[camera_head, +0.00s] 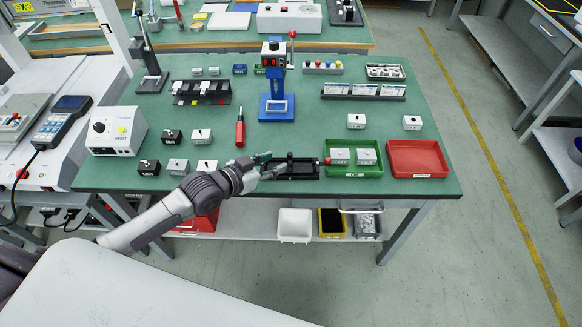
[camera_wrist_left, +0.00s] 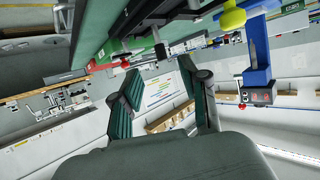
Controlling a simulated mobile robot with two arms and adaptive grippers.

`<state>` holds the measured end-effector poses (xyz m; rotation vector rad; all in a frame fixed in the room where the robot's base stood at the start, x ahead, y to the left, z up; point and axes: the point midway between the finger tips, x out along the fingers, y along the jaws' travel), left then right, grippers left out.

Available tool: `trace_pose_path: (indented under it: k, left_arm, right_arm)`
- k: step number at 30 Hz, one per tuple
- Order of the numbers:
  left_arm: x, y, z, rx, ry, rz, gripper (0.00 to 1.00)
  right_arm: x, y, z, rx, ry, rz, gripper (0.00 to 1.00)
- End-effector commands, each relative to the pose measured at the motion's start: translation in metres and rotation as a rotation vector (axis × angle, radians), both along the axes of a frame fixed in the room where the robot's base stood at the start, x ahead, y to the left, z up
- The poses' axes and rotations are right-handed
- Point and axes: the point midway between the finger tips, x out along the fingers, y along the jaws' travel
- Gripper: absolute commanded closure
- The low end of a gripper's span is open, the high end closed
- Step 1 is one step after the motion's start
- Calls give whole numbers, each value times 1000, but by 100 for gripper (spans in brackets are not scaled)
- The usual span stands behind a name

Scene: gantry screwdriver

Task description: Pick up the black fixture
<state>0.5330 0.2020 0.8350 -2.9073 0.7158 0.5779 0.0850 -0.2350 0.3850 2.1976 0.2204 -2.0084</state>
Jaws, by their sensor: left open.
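A long, low black fixture (camera_head: 298,170) lies near the front edge of the green table, left of the green tray. My left gripper (camera_head: 268,168) is just left of the fixture's left end, low over the table. The head view does not clearly show whether they touch. In the left wrist view my left gripper (camera_wrist_left: 160,92) has its two fingers spread apart, with nothing between them. A dark shape (camera_wrist_left: 148,18) above the fingers in that view may be the fixture; I cannot be sure. My right gripper is not in view.
The green tray (camera_head: 353,173) holds two white blocks, and a red tray (camera_head: 418,174) stands right of it. A red screwdriver (camera_head: 240,131) and a blue press (camera_head: 276,106) stand behind. Several small blocks lie to the left, near a white control box (camera_head: 117,137).

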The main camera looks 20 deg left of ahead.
Motion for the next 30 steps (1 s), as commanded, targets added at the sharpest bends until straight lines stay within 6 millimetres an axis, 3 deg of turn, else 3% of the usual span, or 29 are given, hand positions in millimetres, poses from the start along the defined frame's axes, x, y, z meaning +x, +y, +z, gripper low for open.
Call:
trace_pose_path:
  k: [18,27,30]
  left_arm:
    - [60,-29,-28,-1,0,0,56]
    - [64,-31,-31,2,0,1,56]
    - [64,-30,-31,2,0,1,72]
  right_arm:
    - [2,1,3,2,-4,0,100]
    - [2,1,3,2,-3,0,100]
    - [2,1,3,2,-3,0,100]
